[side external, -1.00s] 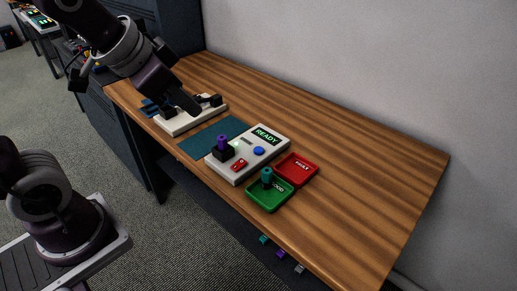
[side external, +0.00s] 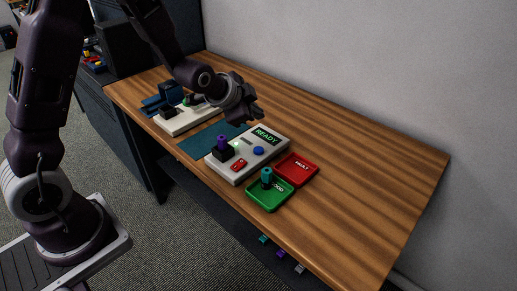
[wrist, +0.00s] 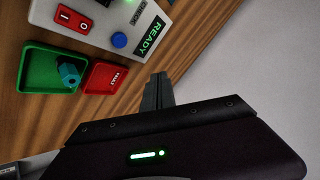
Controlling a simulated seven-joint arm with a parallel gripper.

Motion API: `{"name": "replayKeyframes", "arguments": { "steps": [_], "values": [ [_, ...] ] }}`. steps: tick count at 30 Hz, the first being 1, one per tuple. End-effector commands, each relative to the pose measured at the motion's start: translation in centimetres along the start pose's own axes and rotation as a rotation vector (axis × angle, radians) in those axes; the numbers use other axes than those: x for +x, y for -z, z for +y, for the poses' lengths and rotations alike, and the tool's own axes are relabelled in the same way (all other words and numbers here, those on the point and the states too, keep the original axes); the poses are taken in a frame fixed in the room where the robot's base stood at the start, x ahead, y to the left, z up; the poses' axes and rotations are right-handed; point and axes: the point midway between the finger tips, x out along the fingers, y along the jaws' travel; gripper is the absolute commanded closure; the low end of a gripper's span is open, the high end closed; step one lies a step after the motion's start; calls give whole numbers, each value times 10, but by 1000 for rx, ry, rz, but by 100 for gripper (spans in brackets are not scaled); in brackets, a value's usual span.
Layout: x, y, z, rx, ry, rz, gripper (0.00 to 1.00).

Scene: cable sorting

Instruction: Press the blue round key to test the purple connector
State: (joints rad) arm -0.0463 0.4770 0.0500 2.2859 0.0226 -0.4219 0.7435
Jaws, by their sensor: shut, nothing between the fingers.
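The white tester box (side external: 237,174) sits on the wooden table. Its blue round key (side external: 259,151) is on the top face, below a screen (side external: 265,137) that reads READY. The purple connector (side external: 222,142) stands upright in the black socket at the box's left, beside a lit green light. The blue key also shows in the wrist view (wrist: 119,40). My gripper (side external: 257,115) is shut and empty, above the table behind the box and apart from the key. Its fingers show in the wrist view (wrist: 158,92). The purple connector is out of the wrist view.
A green tray (side external: 270,204) holds a teal connector (side external: 267,177). A red tray (side external: 303,168) marked FAULT looks empty. A red rocker switch (side external: 239,165) is on the box. Another white fixture (side external: 187,121) stands at the left, past a teal mat (side external: 196,144). The table's right side is clear.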

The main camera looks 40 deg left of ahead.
Motion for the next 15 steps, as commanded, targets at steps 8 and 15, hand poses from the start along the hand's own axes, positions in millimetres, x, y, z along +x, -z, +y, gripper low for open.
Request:
{"name": "replayKeyframes", "arguments": {
  "steps": [8,15],
  "values": [
    [19,-15,15,-1,-4,-4,100],
    [44,-33,33,-1,-4,-4,100]
  ]
}}
